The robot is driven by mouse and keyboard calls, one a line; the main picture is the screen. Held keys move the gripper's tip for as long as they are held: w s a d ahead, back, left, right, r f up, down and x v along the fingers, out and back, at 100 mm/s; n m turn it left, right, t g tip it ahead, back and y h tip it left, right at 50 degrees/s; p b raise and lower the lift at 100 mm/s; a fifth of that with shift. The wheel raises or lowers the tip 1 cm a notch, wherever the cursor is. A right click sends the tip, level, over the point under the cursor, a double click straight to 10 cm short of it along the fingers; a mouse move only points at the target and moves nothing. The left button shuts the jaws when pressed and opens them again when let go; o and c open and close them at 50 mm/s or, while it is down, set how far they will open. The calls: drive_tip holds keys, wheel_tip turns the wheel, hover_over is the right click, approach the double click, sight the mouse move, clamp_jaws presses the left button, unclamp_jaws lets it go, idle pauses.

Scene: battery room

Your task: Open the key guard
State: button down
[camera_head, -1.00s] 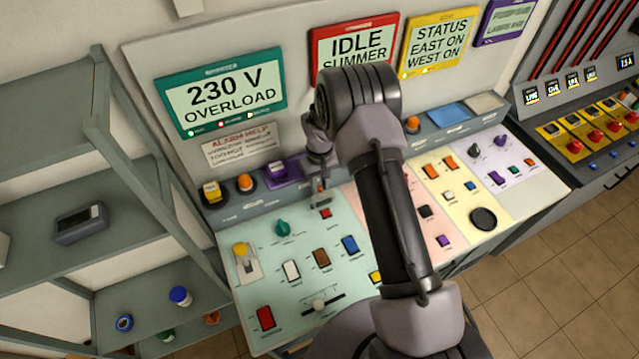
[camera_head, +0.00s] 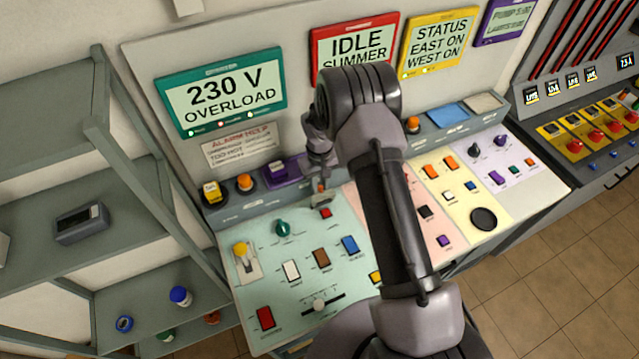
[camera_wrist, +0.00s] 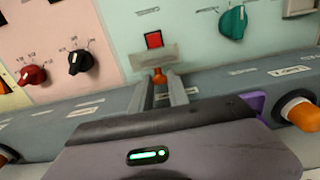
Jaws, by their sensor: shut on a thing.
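The key guard (camera_wrist: 154,58) is a small translucent flap with an orange tab (camera_wrist: 159,78) on the pale green panel. In the wrist view it stands in front of the lower edge of a square red button (camera_wrist: 153,39). My gripper (camera_wrist: 159,80) is shut on the orange tab, with one finger on each side. In the head view the guard (camera_head: 321,199) is a small pale piece just above the red button (camera_head: 326,213), below my gripper (camera_head: 319,186). The guard's hinge and exact angle are hard to make out.
A green knob (camera_head: 282,228) is left of the guard. White, brown and blue switches (camera_head: 350,245) lie below it. A purple-based switch (camera_head: 282,171) and an orange button (camera_head: 245,182) stand on the grey ledge. My forearm covers part of the pink panel.

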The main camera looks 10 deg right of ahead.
drive_tip(key=shift+w+f+b, duration=0.15)
drive_tip(key=shift+w+b, duration=0.05)
drive_tip(key=shift+b, duration=0.3)
drive_tip(key=shift+w, duration=0.2)
drive_tip(key=c, duration=1.3)
unclamp_jaws()
drive_tip(key=shift+a, duration=0.1)
wheel_tip(320, 180, up, 18)
drive_tip(key=shift+f+p, duration=0.2)
drive_tip(key=shift+p, duration=0.2)
